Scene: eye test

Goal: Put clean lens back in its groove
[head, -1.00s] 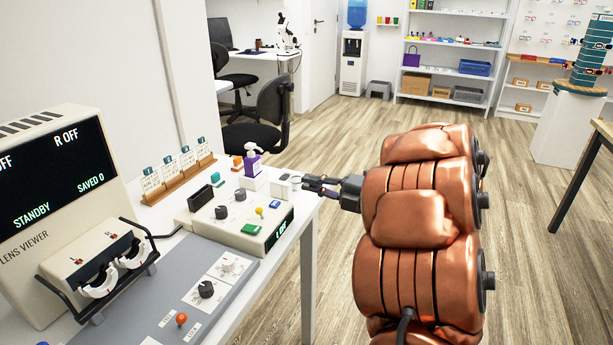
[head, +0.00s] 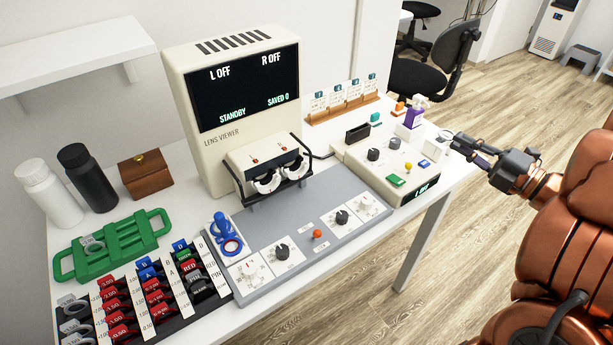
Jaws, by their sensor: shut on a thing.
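My gripper (head: 468,147) is at the right end of the white table, just right of a small white box (head: 436,146). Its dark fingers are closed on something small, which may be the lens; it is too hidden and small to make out. The lens rack (head: 203,310) is at the lower left, far from my gripper. Its labelled rows hold several red-tabbed lenses (head: 116,306), with blue, green and dark tabs further right. Grey rings (head: 72,308) sit at its left edge. I cannot tell which groove is empty.
A lens viewer (head: 232,110) with a grey control panel (head: 300,240) stands between the rack and my gripper. A green tray (head: 113,246), blue stand (head: 222,230) and two bottles (head: 86,178) are left.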

